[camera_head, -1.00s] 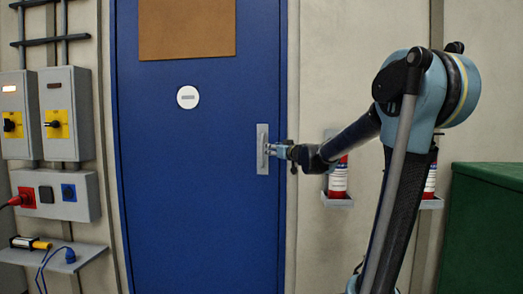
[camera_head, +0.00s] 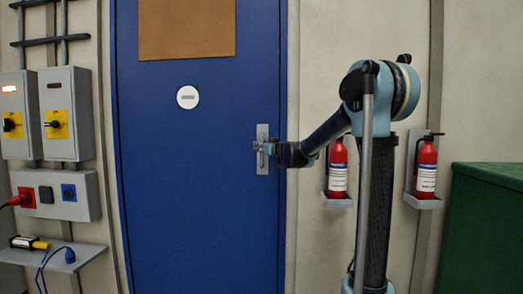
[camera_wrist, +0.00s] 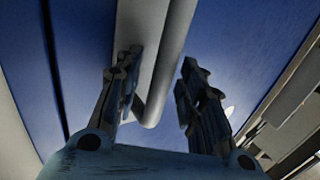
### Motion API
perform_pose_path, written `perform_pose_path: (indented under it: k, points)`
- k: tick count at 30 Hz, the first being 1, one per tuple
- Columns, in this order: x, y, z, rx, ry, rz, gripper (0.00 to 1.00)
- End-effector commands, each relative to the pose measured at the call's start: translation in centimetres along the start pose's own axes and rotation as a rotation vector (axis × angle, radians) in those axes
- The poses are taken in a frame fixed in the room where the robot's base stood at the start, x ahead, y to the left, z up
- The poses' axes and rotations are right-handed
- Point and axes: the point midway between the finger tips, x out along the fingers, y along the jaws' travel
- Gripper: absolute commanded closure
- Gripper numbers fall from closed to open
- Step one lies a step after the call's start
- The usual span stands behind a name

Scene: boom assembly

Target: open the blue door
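The blue door (camera_head: 200,190) stands shut in its blue frame in the head view. A grey handle plate (camera_head: 262,168) is on its right side. My gripper (camera_head: 264,147) is at the handle and hides most of the lever. In the wrist view my gripper (camera_wrist: 160,72) has its two fingers spread apart. The grey handle lever (camera_wrist: 168,75) lies between the fingers, with a gap to the right finger. The left finger overlaps the handle plate (camera_wrist: 137,25); I cannot tell whether it touches. The blue door surface (camera_wrist: 240,40) also shows behind the fingers.
Two red fire extinguishers (camera_head: 338,168) (camera_head: 427,168) hang on wall brackets to the right of the door. A green cabinet (camera_head: 490,230) stands at the far right. Grey switch boxes (camera_head: 68,90) and a shelf (camera_head: 50,253) are on the left wall.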

Motion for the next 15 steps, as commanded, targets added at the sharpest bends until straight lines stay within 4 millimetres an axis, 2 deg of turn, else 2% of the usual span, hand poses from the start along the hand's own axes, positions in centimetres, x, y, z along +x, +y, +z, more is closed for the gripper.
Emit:
perform_pose_path:
  k: [9,14,15]
  points:
    - [0.16,0.0,0.0,0.0,0.0,0.0,0.64]
    - [0.15,0.01,0.0,0.0,0.0,0.0,1.0]
    - [0.15,0.02,0.0,0.0,0.0,0.0,1.0]
